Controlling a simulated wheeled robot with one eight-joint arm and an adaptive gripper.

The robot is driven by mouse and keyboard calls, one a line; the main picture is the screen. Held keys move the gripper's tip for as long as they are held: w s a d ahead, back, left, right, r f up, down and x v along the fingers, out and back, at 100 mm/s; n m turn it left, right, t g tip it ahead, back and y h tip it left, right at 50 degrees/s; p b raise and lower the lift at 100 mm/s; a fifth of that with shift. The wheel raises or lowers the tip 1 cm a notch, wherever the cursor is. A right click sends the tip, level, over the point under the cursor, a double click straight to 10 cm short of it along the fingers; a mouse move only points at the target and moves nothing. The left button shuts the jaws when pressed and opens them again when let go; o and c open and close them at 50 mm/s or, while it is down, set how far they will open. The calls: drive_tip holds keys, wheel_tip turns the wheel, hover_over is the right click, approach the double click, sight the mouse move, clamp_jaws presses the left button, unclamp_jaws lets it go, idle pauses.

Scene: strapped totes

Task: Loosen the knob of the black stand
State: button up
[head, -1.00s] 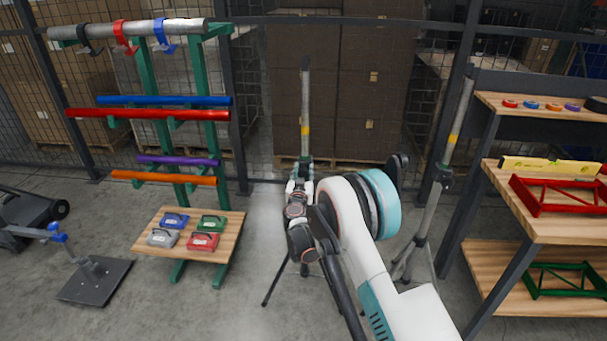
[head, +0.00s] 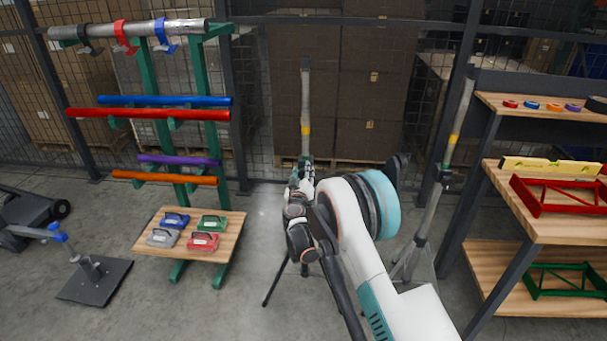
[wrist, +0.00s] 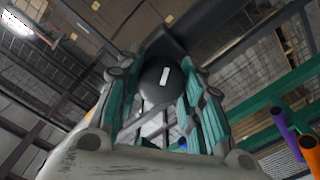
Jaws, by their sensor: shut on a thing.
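The black stand (head: 305,110) is upright in the middle of the head view, with a grey pole, a yellow band and dark tripod legs. My gripper (head: 304,172) is at the stand's collar, and my arm hides much of the stand's lower part. In the wrist view, the round black knob (wrist: 152,92) with a white mark lies between the teal fingers of my gripper (wrist: 158,105). The fingers are shut on the knob from both sides.
A second tripod stand (head: 453,140) with grey legs is to the right. A workbench (head: 520,215) is at the far right. A green rack (head: 205,130) with coloured tubes is at the left, and a black base plate (head: 95,280) lies on the floor. A mesh fence is behind.

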drive_tip(key=n, duration=0.6)
drive_tip(key=shift+a+f+n, duration=0.1)
drive_tip(key=shift+f+n, duration=0.05)
drive_tip(key=shift+n, duration=0.15)
drive_tip(key=n, duration=0.6)
drive_tip(key=shift+f, duration=0.1)
drive_tip(key=n, duration=0.6)
drive_tip(key=shift+f+n, duration=0.1)
drive_tip(key=shift+n, duration=0.2)
drive_tip(key=n, duration=0.6)
drive_tip(key=shift+f, duration=0.1)
drive_tip(key=shift+n, duration=0.3)
drive_tip(key=o, duration=1.1)
